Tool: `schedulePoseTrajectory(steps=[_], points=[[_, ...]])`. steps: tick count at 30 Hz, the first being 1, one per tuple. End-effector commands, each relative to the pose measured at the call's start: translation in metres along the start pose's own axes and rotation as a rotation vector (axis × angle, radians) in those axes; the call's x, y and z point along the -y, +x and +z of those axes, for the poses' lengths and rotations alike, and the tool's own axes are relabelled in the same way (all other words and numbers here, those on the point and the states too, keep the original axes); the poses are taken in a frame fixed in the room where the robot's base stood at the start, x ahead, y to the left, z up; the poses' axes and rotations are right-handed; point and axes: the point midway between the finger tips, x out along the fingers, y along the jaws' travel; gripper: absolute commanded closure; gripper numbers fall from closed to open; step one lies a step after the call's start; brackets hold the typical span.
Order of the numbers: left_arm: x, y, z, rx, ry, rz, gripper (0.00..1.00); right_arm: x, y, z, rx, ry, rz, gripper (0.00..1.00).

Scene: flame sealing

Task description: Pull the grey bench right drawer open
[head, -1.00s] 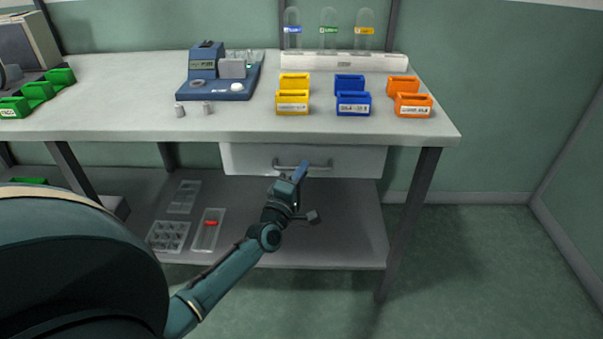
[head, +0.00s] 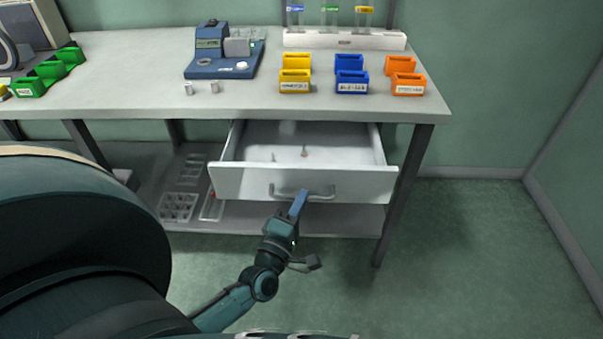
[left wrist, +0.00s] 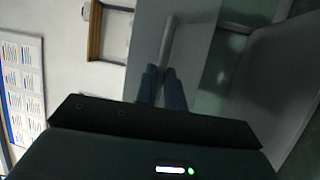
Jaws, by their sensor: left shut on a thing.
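The grey bench's right drawer (head: 350,184) is pulled out, and its white inside shows with a small brownish item (head: 304,152) in it. Its bar handle (head: 279,191) runs along the front panel. My left gripper (head: 301,199) is shut on the handle. In the left wrist view, the two blue fingers (left wrist: 162,88) close on the handle bar (left wrist: 168,42) against the drawer front. The right gripper is not in view.
The bench top (head: 135,85) holds a blue instrument (head: 222,62), two small grey cylinders, yellow, blue and orange bins, and a white tube rack (head: 345,40). Green bins (head: 50,70) stand at the left. Trays (head: 178,206) lie on the lower shelf. The floor right of the bench is clear.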

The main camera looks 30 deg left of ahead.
Motion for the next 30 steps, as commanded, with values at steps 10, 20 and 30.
schedulePoseTrajectory(steps=[10, 20, 30], points=[[-0.011, -0.051, 0.021, 0.0, -0.001, 0.0, 1.0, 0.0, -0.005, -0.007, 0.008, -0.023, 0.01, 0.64], [-0.013, -0.062, 0.026, 0.001, 0.001, 0.001, 1.0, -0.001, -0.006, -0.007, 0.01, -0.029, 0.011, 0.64], [-0.012, -0.062, 0.026, 0.001, 0.001, 0.001, 0.83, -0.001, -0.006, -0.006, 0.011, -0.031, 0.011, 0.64]])
